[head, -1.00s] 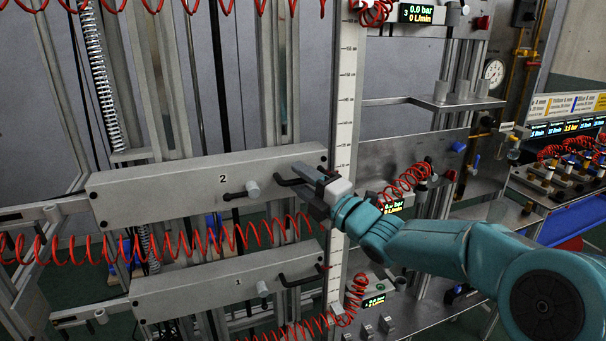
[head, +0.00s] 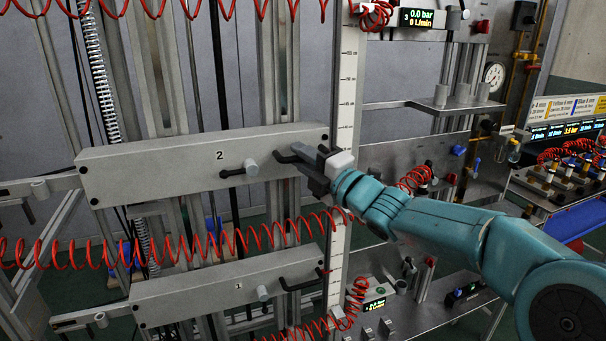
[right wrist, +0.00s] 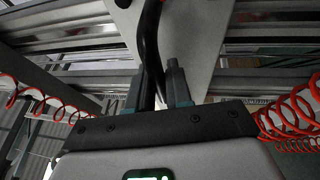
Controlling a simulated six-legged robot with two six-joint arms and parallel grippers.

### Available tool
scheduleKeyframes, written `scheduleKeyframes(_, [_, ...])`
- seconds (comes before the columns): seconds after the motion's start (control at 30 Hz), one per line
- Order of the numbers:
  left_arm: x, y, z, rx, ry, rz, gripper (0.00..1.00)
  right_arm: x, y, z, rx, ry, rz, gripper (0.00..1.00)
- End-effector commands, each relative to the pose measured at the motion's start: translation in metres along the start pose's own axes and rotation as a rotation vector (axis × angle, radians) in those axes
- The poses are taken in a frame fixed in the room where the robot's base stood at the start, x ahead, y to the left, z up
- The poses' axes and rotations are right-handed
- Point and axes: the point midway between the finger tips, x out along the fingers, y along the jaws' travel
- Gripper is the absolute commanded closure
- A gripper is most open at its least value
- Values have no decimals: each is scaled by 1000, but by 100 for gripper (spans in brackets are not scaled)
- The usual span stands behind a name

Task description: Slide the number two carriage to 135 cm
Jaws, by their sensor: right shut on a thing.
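The number two carriage (head: 150,172) is a long grey beam marked 2 across vertical rails, slightly tilted in the head view. A black handle (head: 287,158) sticks out near its right end, beside a grey knob with a black lever (head: 251,167). My right gripper (head: 308,161) is shut on that handle; in the right wrist view its two fingers (right wrist: 160,88) lie either side of the dark handle bar (right wrist: 150,45). A white vertical scale (head: 347,100) stands just right of the carriage; its small numbers are hard to read. My left gripper is not in view.
The number one carriage (head: 200,293) sits below with its own handle. Red coiled hoses (head: 150,255) hang across the front, close to my right arm. A metal panel with a shelf (head: 440,105) and displays stands at right. Open rail space lies above carriage two.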

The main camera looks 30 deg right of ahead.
Motion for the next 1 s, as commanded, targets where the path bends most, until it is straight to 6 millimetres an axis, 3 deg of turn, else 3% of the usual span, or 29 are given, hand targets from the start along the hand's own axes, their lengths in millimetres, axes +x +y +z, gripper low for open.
scheduleKeyframes(0.27, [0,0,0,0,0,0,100,0,3,0,-1,1,7,100])
scheduleKeyframes(0.3, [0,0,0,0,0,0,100,0,3,0,-1,1,6,68])
scheduleKeyframes(0.33, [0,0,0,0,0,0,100,0,3,0,-1,1,6,60])
scheduleKeyframes(0.6, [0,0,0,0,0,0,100,0,0,0,0,1,1,60])
scheduleKeyframes(0.73, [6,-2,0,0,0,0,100,-10,-2,0,0,-2,1,60])
scheduleKeyframes(0.87, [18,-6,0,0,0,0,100,-36,-3,0,-2,-3,3,60])
scheduleKeyframes(1.0, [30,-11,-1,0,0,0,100,-75,-3,1,-4,-5,4,60])
